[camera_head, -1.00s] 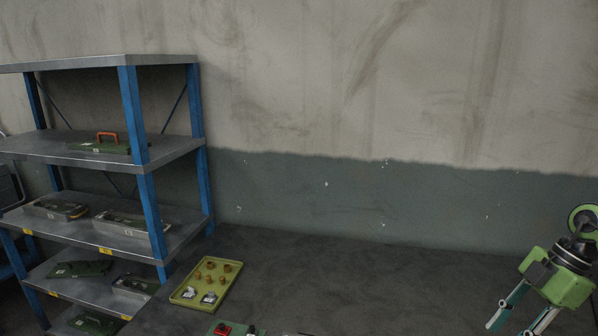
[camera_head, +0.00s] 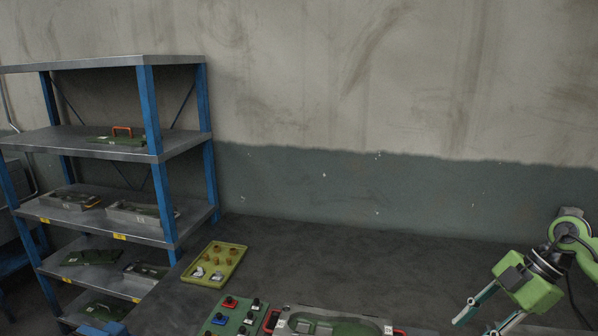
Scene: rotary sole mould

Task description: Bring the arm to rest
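My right gripper (camera_head: 483,318) is at the lower right, a green body with two grey-teal fingers pointing down and to the left. Its fingers are spread apart with nothing visible between them, and the lower fingertip runs near the picture's bottom edge. It is above the dark table (camera_head: 390,259), to the right of a grey mould (camera_head: 330,322) with a green sole-shaped cavity and red handles. The mould is partly cut off by the bottom edge. My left gripper is not in view.
A green control panel (camera_head: 236,318) with coloured knobs lies left of the mould. A yellow-green tray (camera_head: 238,262) holds several small parts behind it. A blue-and-grey shelf rack (camera_head: 150,110) holding several moulds stands at the left. The table's back middle is clear.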

